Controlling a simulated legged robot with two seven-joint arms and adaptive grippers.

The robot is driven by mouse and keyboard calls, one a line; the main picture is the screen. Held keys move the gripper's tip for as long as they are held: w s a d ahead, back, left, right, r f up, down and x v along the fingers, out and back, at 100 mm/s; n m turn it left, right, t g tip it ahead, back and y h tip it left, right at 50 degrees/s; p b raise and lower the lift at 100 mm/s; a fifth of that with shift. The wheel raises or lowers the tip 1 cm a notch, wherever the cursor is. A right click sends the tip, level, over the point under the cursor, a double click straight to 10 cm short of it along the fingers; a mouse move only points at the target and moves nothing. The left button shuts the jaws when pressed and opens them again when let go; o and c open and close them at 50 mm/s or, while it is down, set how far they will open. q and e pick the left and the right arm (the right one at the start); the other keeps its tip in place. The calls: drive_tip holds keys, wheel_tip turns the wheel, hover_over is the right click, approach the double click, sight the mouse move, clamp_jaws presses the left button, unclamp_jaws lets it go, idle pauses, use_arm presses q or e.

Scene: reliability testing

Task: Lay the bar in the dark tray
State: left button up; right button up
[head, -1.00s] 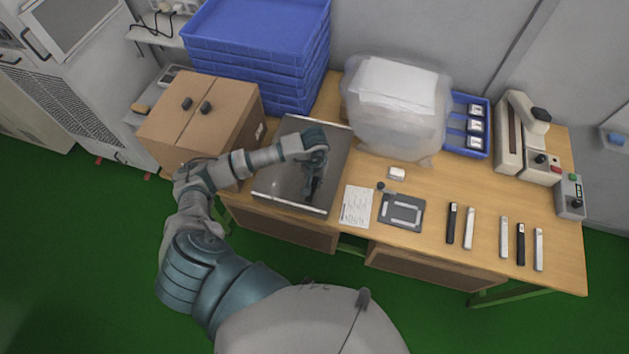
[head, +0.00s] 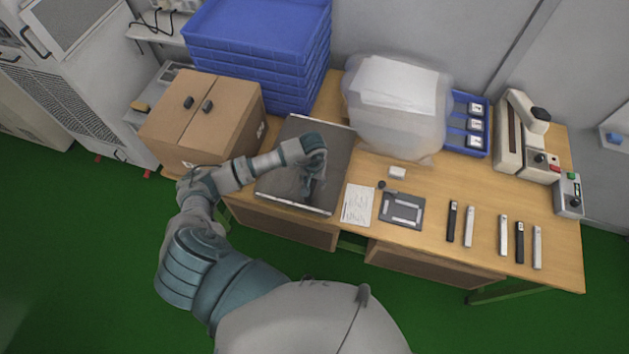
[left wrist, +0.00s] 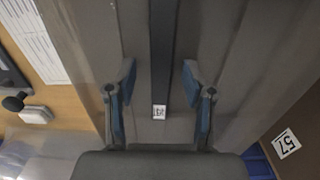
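The dark tray (head: 333,160) lies on the left part of the table, between the cardboard box and the clear bag. My left gripper (head: 308,192) points down over it. In the left wrist view, a dark bar (left wrist: 161,50) with a small white label at its near end lies over the tray's grey surface (left wrist: 225,50). The bar is between the two fingers of the left gripper (left wrist: 159,82), with a gap on each side, so the gripper is open. The head view hardly shows this bar beneath the gripper. My right gripper is not in view.
Several black and white bars (head: 468,226) lie in a row on the right. A grey plate with a frame (head: 402,211) and a paper sheet (head: 357,205) lie right of the tray. A cardboard box (head: 200,120), stacked blue crates (head: 258,50) and a bagged bin (head: 395,110) stand around it.

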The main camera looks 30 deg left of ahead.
sight(312, 182)
use_arm(q)
drive_tip(key=shift+s+a+f, duration=0.1)
drive_tip(key=shift+a+f, duration=0.1)
drive_tip(key=shift+a, duration=0.3)
drive_tip(key=shift+d+r, duration=0.1)
drive_tip(key=shift+d, duration=0.45)
drive_tip(key=shift+d+r, duration=0.15)
drive_tip(key=shift+d, duration=0.05)
drive_tip(key=shift+a+r, duration=0.15)
drive_tip(key=shift+r, duration=0.15)
drive_tip(key=r, duration=0.4)
drive_tip(key=r+b, duration=0.1)
drive_tip(key=r, duration=0.1)
drive_tip(key=shift+w+a+r, duration=0.2)
drive_tip(key=shift+a+r, duration=0.05)
drive_tip(key=shift+a, duration=0.15)
drive_tip(key=r, duration=0.4)
drive_tip(key=shift+d+r, duration=0.3)
drive_tip(key=shift+r, duration=0.1)
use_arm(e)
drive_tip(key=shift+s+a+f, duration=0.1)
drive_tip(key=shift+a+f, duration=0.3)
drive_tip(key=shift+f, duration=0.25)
use_arm(q)
drive_tip(key=shift+a, duration=0.2)
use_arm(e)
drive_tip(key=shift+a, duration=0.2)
